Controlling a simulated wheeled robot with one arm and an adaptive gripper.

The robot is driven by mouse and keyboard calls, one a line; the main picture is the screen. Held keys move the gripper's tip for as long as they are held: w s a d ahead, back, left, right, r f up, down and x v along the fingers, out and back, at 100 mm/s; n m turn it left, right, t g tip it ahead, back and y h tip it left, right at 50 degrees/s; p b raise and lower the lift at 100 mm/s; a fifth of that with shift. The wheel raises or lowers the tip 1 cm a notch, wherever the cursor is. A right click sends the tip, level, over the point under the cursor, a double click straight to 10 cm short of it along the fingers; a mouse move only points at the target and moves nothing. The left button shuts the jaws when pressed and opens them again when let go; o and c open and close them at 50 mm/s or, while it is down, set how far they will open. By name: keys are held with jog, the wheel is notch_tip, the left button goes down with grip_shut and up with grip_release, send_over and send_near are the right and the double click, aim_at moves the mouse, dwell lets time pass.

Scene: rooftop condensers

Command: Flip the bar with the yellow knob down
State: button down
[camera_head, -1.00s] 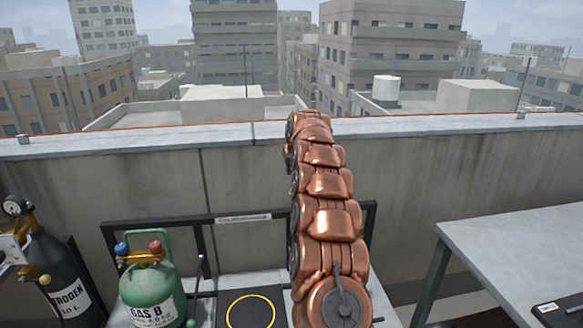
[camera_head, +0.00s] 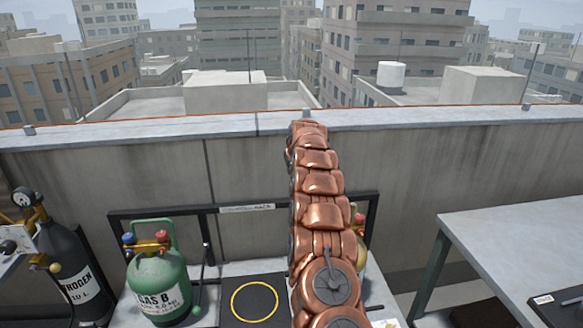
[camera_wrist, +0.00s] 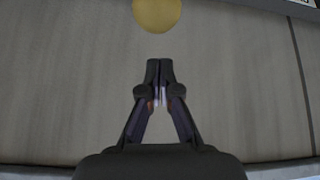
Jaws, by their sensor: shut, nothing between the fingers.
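In the wrist view a round, plain yellow knob (camera_wrist: 157,14) shows at the top edge, cut off by the frame. Its bar is not visible there. My gripper (camera_wrist: 160,64) is shut and empty, its fingertips together below the yellow knob in the picture and apart from it. In the head view my copper arm rises in the middle and hides my gripper; I cannot make out the yellow knob or its bar there.
A green gas cylinder (camera_head: 158,285) stands left of a black mat with a yellow ring (camera_head: 255,302). A thin rod (camera_head: 205,260) stands between them. A dark nitrogen cylinder (camera_head: 60,270) is far left. A yellowish cylinder (camera_head: 361,256) is partly behind my arm. A grey table (camera_head: 520,245) stands right.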

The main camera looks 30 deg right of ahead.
jog(key=shift+s+a+f+p, duration=0.15)
jog(key=shift+s+p, duration=0.05)
jog(key=shift+s, duration=0.35)
jog(key=shift+s+a+f+p, duration=0.15)
jog(key=shift+s+f+p, duration=0.05)
jog(key=shift+s, duration=0.35)
jog(key=shift+s+a+f+p, duration=0.15)
jog(key=shift+s+p, duration=0.05)
jog(key=shift+s, duration=0.35)
jog(key=shift+s+f, duration=0.1)
